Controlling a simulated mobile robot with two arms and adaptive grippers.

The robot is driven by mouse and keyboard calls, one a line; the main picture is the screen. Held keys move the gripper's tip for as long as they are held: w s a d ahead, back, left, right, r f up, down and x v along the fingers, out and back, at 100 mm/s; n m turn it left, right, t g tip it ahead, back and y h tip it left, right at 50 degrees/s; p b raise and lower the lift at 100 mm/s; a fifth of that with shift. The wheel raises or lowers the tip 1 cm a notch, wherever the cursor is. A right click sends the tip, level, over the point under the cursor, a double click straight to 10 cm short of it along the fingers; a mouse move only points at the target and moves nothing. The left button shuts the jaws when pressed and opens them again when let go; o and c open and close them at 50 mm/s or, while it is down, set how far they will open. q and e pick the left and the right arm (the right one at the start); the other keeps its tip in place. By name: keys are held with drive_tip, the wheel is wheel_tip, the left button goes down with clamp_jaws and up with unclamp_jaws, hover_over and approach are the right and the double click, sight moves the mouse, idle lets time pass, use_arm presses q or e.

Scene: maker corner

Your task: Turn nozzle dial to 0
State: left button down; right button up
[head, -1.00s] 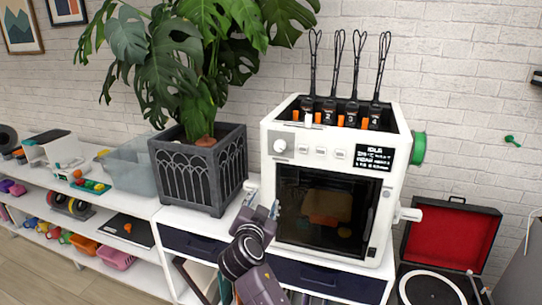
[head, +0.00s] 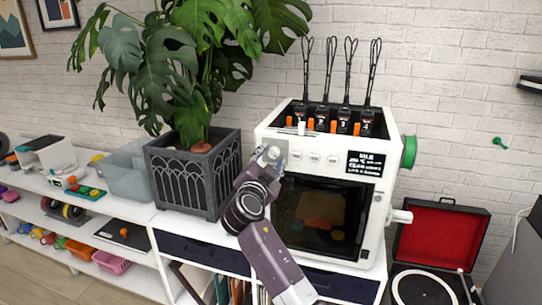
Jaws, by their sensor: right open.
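The white 3D printer (head: 281,133) stands on the white shelf unit, with a dark glass door and a small black display (head: 366,163) at its upper right. The nozzle dial, at the upper left of the printer's front, is covered by my right gripper (head: 272,153). The gripper's fingers are raised to the dial's place, at the left end of the row of buttons (head: 314,157). The gripper is open. Whether the fingers touch the dial, and where the dial points, cannot be seen. My left gripper is not in view.
A large plant in a dark grey pot (head: 187,181) stands close to the left of the printer and my gripper. A green spool (head: 408,152) sits on the printer's right side. A record player with a red-lined lid (head: 440,240) is at the right.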

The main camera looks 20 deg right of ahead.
drive_tip(key=shift+c, duration=0.6)
clamp_jaws()
drive_tip(key=shift+f, duration=0.1)
